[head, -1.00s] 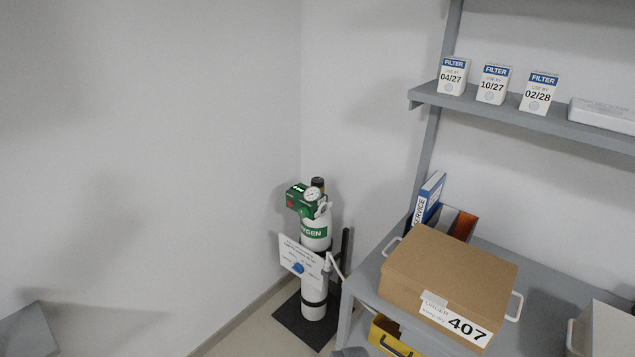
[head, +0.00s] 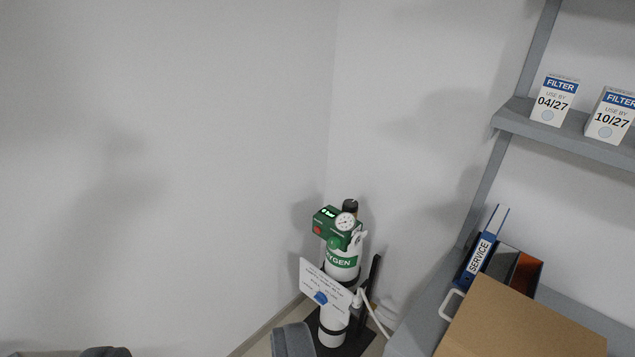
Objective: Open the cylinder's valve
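The oxygen cylinder (head: 342,268) stands upright in the corner, white with a green OXYGEN band. A green regulator block (head: 333,226) with a lit display and a round white gauge (head: 345,221) sits at its top. A black knob (head: 350,206), which looks like the valve, rises behind the gauge. A white tag (head: 324,289) with a blue spot hangs on its front. My gripper (head: 198,349) shows only as two grey fingertips at the bottom edge, wide apart with nothing visible between them. It is nearer to me than the cylinder and touches nothing I can see.
A grey bench with a cardboard box (head: 522,322) and a blue SERVICE binder (head: 481,252) stands right of the cylinder. A shelf (head: 513,118) above holds filter boxes (head: 554,101). A pale hose (head: 372,312) hangs beside the cylinder. The wall area at left is bare.

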